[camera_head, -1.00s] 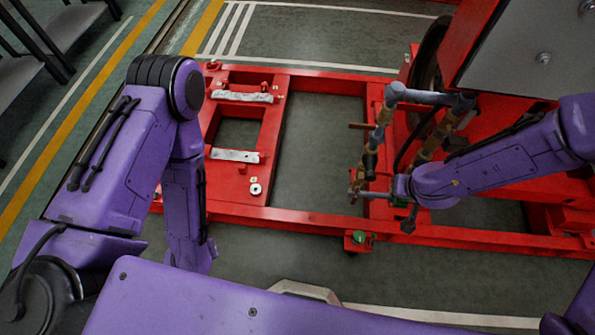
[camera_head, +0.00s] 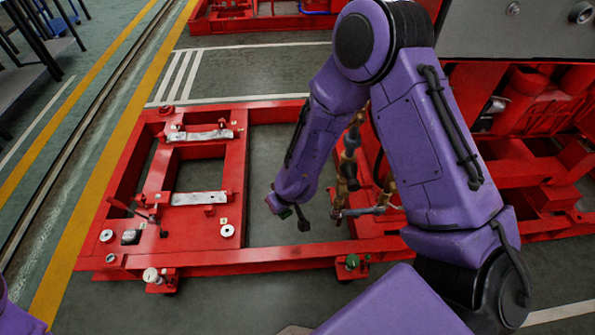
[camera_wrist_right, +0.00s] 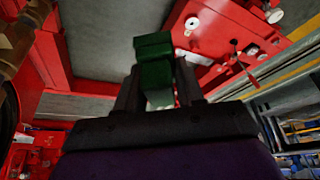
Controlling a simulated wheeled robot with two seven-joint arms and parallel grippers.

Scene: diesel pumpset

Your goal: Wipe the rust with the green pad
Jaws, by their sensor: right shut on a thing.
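The green pad (camera_wrist_right: 153,62) is a small dark green block between the fingers of my right gripper (camera_wrist_right: 158,82), which is shut on it. In the head view my right gripper (camera_head: 284,208) hangs low over the frame opening, left of the pipework, and only a sliver of the pad shows. It appears apart from the red frame (camera_head: 205,257). Two pale bare-metal bars (camera_head: 200,135) (camera_head: 199,198) lie across the frame's left part. I cannot clearly make out a rust patch. My left gripper is outside both views.
Brownish pipework (camera_head: 345,172) stands just right of my right gripper, partly hidden by my arm. A grey cabinet (camera_head: 500,35) and red machinery are at the right. A thin rod (camera_head: 128,208) and small fittings rise from the frame's left end. Green floor (camera_head: 255,65) is clear behind.

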